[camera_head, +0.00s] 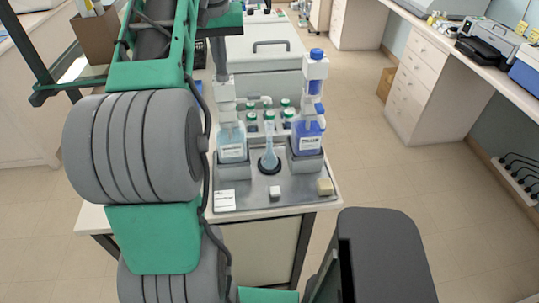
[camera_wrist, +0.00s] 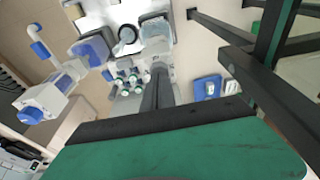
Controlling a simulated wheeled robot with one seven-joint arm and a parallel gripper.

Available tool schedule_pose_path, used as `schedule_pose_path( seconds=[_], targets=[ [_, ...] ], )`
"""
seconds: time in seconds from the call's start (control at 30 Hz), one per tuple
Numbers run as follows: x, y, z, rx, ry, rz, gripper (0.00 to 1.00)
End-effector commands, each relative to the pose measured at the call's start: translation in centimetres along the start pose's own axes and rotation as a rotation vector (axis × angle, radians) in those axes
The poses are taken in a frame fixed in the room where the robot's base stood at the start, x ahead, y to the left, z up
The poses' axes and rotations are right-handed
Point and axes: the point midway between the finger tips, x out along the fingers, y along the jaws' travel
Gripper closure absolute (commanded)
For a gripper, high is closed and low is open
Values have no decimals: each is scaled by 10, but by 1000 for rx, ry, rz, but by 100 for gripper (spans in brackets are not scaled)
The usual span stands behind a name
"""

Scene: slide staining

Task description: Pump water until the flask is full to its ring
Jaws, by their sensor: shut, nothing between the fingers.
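The flask (camera_head: 269,158) stands upright on a black ring mat between two pump bottles. It looks pale blue; its ring and liquid level are too small to read. The left pump bottle (camera_head: 232,146) holds pale blue liquid and has a tall white pump column. The right pump bottle (camera_head: 306,135) holds dark blue liquid and has a blue-topped white column. My gripper (camera_head: 220,72) is shut and empty, pointing down at the top of the left pump. In the wrist view my gripper (camera_wrist: 157,72) hides most of that pump, so contact cannot be told.
A grey tray (camera_head: 245,197) carries the bottles, with a white card, a small white block and a yellowish block (camera_head: 324,187) at its front. Several green-capped bottles (camera_head: 251,122) stand behind the flask. Floor to the right is open.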

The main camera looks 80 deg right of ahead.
Motion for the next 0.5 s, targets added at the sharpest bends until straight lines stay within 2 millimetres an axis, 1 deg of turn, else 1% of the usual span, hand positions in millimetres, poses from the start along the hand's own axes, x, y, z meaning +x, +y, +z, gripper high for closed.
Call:
schedule_pose_path(
  seconds=[0.03,0.27,0.5],
  targets=[
    [4,0,1,1,-9,-1,100],
    [3,0,1,1,-10,-1,100],
    [-17,0,-3,1,-8,-1,100]
  ],
)
